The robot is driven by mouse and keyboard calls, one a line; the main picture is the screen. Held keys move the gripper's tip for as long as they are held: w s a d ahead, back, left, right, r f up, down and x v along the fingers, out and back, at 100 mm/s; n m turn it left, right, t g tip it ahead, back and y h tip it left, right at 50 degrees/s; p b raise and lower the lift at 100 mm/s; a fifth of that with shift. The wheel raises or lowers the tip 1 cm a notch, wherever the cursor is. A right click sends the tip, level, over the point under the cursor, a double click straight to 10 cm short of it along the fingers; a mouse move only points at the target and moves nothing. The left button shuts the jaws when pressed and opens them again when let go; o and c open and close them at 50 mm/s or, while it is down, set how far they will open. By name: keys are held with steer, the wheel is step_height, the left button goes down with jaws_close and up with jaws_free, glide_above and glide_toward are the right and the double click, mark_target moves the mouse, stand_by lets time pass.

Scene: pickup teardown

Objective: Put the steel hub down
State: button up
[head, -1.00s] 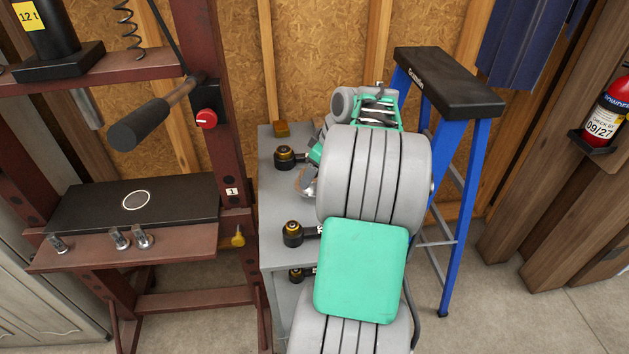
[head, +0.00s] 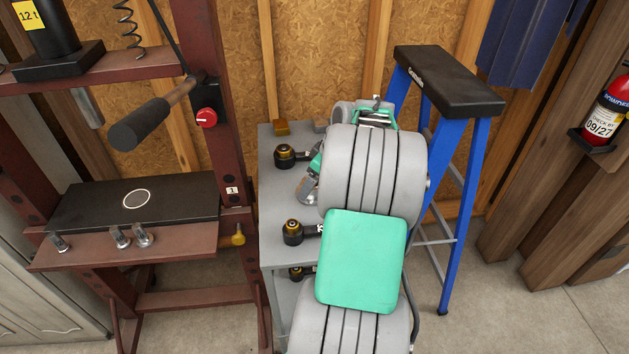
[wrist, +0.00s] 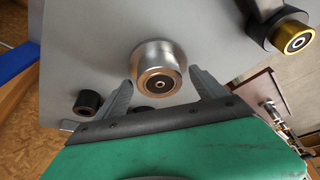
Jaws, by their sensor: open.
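The steel hub (wrist: 158,62), a short silver cylinder with a copper-coloured end face, stands on the grey cart top in the wrist view. My gripper (wrist: 163,88) is open, with one grey finger on each side of the hub; I cannot tell whether either finger touches it. In the head view my gripper (head: 308,188) is low over the grey cart (head: 273,190), partly behind my own arm.
Black parts with gold ends (head: 285,156) (head: 293,232) lie along the cart's left side. A small black cylinder (wrist: 88,101) is close to the hub. A dark red press (head: 215,120) stands left, a blue stepladder (head: 455,180) right.

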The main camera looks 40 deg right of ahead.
steer(key=v, duration=1.2)
steer(key=w+a+m, duration=0.1)
steer(key=w+a, duration=0.2)
steer(key=a, duration=1.8)
steer(key=s+a+f+m+g+h, duration=0.1)
steer(key=s+a+f+m, duration=0.1)
steer(key=s+a+f, duration=0.3)
steer(key=s+a+p, duration=0.1)
steer(key=s+a, duration=0.3)
steer(key=a, duration=0.2)
steer(key=shift+a, duration=0.35)
